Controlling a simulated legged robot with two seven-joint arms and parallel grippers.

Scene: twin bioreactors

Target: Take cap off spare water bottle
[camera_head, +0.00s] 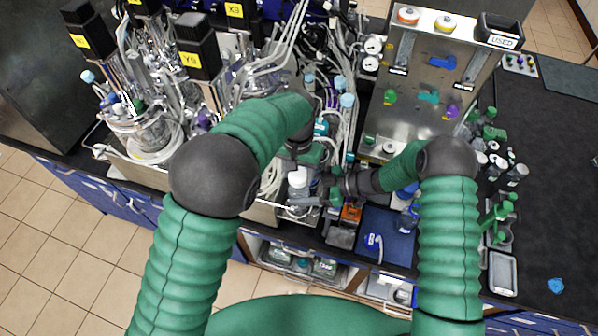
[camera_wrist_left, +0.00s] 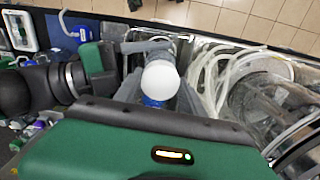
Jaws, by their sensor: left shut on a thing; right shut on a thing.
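The spare water bottle appears as a small white-topped thing (camera_head: 298,179) at the front edge of the bench in the head view. In the left wrist view its round white cap (camera_wrist_left: 160,78) shows, with a blue part (camera_wrist_left: 152,102) beside it. My left gripper (camera_wrist_left: 158,88) has its fingers on both sides of the cap and is shut on it. My right gripper (camera_head: 322,184) reaches in from the right and is shut on the bottle; its fingers also show in the left wrist view (camera_wrist_left: 150,46). The bottle's body is mostly hidden by the grippers, and I cannot tell whether cap and bottle are apart.
Bioreactor vessels with tubing (camera_head: 145,130) crowd the left. A metal panel stand (camera_head: 425,85) with coloured valves stands behind my right arm. A blue tray (camera_head: 385,248) lies right of the grippers.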

